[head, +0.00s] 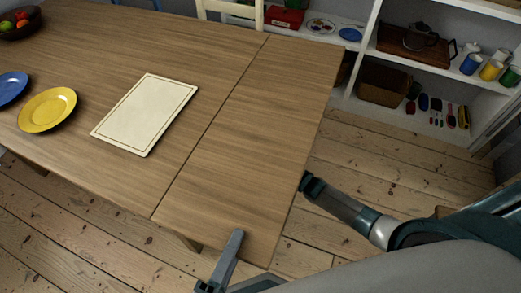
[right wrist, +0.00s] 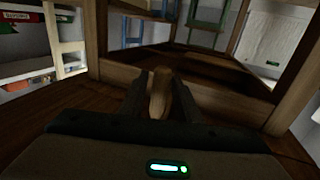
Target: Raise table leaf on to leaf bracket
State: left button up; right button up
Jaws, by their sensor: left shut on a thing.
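The table leaf (head: 262,130) is the right-hand section of the wooden table (head: 110,58). It looks about level with the main top, with a thin seam between them. My left gripper (head: 227,262) is shut on the leaf's near edge, one grey finger lying over its top. My right arm reaches to the leaf's right edge, and its gripper is hidden in the head view. In the right wrist view, my right gripper's dark fingers (right wrist: 160,98) stand either side of a light wooden piece under the table, probably the leaf bracket (right wrist: 158,90). I cannot tell whether they press on it.
A cream board (head: 145,112), a yellow plate (head: 47,108), a blue plate (head: 11,87) and a fruit bowl (head: 20,22) are on the main top. A white shelf with a basket (head: 384,84) stands behind. The floorboards (head: 400,165) right of the leaf are clear.

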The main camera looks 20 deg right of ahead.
pick_arm(q)
jog(key=shift+w+r, duration=0.1)
jog(key=shift+r, duration=0.25)
pick_arm(e)
jog(key=o, duration=1.5)
jog(key=shift+s, duration=0.1)
jog(key=s+d+f, duration=0.3)
jog(key=s, duration=0.3)
jog(key=shift+d, duration=0.15)
jog(key=shift+s, duration=0.1)
jog(key=v, duration=1.2)
